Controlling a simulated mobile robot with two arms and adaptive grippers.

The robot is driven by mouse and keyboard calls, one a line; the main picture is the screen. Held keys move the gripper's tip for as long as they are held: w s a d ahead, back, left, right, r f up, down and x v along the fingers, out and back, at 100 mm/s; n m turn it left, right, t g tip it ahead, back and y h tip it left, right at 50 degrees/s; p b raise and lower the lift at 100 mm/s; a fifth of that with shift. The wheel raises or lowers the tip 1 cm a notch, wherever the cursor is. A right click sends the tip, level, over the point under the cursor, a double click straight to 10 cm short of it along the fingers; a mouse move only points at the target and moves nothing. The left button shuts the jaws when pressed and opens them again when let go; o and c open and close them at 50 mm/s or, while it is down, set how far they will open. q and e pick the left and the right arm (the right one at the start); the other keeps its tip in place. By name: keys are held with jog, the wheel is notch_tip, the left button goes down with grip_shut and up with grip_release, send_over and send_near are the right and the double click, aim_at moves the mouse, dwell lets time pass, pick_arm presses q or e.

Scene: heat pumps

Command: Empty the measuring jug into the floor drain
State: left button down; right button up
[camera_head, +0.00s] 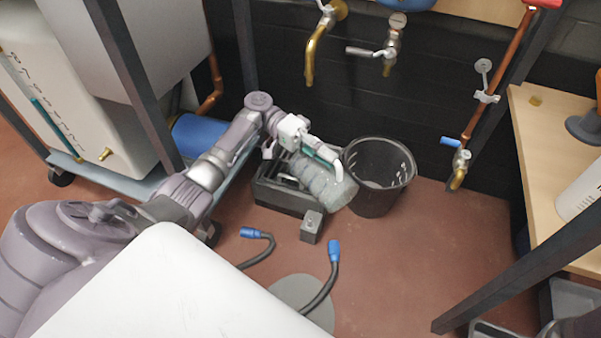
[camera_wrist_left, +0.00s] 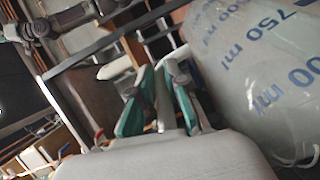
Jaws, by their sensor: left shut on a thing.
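The clear measuring jug (camera_head: 322,183) is held tilted in the head view, above the front of a black box and beside the black bucket. In the left wrist view its wall with blue ml marks (camera_wrist_left: 255,65) fills the right side. My left gripper (camera_head: 327,156) is shut on the jug, with teal finger pads (camera_wrist_left: 160,105) close together; its exact hold on the handle is hard to see. I cannot tell whether liquid is in the jug. A round grey patch (camera_head: 290,291) on the floor may be the floor drain; my white body partly hides it. My right gripper is not in view.
The black bucket (camera_head: 385,200) stands right of the jug. The black box (camera_head: 284,199) and a small grey block (camera_head: 312,227) are below it. Two blue-ended hoses (camera_head: 323,294) lie on the floor. Open red floor is at the right, before a dark table leg (camera_head: 520,270).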

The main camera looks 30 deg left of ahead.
pick_arm(q)
jog(key=shift+w+a+r+h, duration=0.15)
jog(key=shift+a+r+h, duration=0.15)
jog(key=shift+a+h, duration=0.15)
dwell(0.6)
